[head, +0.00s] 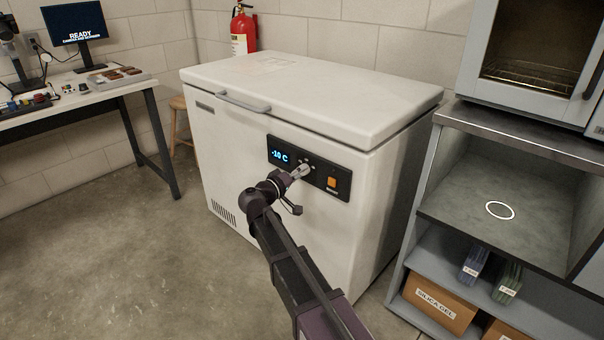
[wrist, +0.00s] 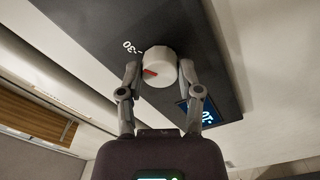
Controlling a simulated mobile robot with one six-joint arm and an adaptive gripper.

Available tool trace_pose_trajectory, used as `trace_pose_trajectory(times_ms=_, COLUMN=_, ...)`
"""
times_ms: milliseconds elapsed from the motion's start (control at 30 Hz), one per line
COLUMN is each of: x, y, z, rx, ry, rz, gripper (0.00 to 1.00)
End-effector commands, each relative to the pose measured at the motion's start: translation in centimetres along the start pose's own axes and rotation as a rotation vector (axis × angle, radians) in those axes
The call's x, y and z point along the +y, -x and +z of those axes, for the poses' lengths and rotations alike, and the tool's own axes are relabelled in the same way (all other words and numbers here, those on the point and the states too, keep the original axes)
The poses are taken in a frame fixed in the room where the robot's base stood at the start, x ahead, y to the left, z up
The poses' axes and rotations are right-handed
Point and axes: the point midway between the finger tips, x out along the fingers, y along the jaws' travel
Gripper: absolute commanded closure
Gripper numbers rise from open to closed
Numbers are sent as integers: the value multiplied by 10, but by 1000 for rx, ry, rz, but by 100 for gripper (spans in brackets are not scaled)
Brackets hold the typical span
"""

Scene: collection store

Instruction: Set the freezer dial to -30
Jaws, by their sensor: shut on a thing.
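The white chest freezer (head: 240,150) has a black control panel (head: 343,183) on its front. Its blue display (head: 280,156) reads -10 C. A "-30" label (wrist: 132,47) shows at the dial's upper left, away from the pointer. My gripper (wrist: 160,72) is shut on the dial, one finger on each side. In the head view my gripper (head: 302,170) reaches the panel and mostly hides the dial.
An orange switch (head: 332,183) sits right of the dial on the panel. A steel shelf unit (head: 490,135) stands close on the right, with a cardboard box (head: 438,303) below. A desk (head: 75,93) and stool (head: 179,104) are at the left. Floor at the front left is clear.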

Motion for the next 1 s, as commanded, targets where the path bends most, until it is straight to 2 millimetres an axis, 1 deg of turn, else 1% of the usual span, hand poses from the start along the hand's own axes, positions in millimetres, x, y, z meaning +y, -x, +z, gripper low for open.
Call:
trace_pose_trajectory(times_ms=33, x=1, y=0, z=3, rx=-7, ry=-9, rz=0, gripper=100)
trace_pose_trajectory(times_ms=433, x=1, y=0, z=2, rx=-4, ry=-14, rz=1, gripper=100)
trace_pose_trajectory(times_ms=467, x=1, y=0, z=2, rx=-4, ry=-14, rz=1, gripper=45)
trace_pose_trajectory(times_ms=500, x=1, y=0, z=2, rx=-4, ry=-14, rz=1, gripper=33)
trace_pose_trajectory(times_ms=533, x=1, y=0, z=2, rx=-3, ry=-14, rz=1, gripper=24)
trace_pose_trajectory(times_ms=567, x=1, y=0, z=1, rx=-3, ry=-13, rz=1, gripper=19)
trace_pose_trajectory(times_ms=1000, x=0, y=1, z=0, rx=0, ry=-12, rz=1, gripper=19)
